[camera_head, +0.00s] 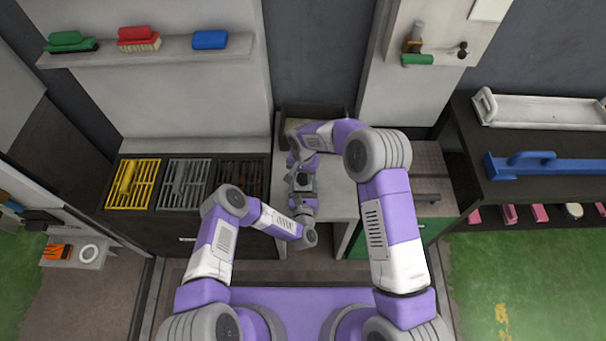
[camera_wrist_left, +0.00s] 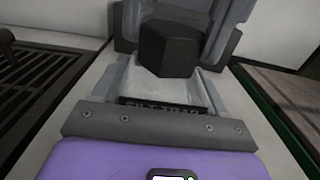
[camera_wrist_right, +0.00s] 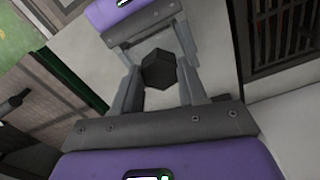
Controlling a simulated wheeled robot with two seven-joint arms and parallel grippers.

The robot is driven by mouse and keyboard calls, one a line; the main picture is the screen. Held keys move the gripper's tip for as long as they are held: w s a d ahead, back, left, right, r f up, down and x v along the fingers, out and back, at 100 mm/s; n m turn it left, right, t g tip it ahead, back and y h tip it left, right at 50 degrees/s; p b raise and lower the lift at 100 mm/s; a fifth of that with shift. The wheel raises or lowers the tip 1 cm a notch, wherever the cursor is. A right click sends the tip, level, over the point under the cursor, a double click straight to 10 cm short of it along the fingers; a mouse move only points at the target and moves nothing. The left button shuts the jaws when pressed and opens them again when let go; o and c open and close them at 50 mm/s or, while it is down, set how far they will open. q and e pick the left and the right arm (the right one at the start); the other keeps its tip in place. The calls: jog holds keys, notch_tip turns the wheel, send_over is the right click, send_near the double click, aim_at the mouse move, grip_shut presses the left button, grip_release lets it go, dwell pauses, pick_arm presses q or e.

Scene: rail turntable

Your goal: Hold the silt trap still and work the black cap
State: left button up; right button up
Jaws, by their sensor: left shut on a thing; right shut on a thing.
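The black cap (camera_wrist_left: 168,48) is a six-sided block, seen in the left wrist view above the lettered dark face of the silt trap (camera_wrist_left: 162,108). The cap also shows in the right wrist view (camera_wrist_right: 158,71), between the fingers of my right gripper (camera_wrist_right: 160,84), which is shut on it. My left gripper (camera_wrist_left: 172,70) is shut on the silt trap, below the cap. In the head view both grippers meet over the pale bench top, the left (camera_head: 302,182) from the front and the right from behind. They hide most of the trap there.
Yellow (camera_head: 133,184), grey (camera_head: 184,184) and dark (camera_head: 238,180) grates lie left of the work spot. A dark open bin (camera_head: 315,112) stands behind it. A green-fronted cabinet (camera_head: 405,232) is at the right. A shelf (camera_head: 150,50) with brushes hangs at the back left.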

jog(key=m, duration=0.2)
jog(key=shift+m, duration=0.4)
jog(key=shift+a+m, duration=0.1)
jog(key=shift+m, duration=0.9)
jog(key=m, duration=0.4)
jog(key=shift+m, duration=0.6)
jog(key=m, duration=0.4)
jog(key=shift+w+r+m, duration=0.1)
jog(key=shift+m, duration=0.3)
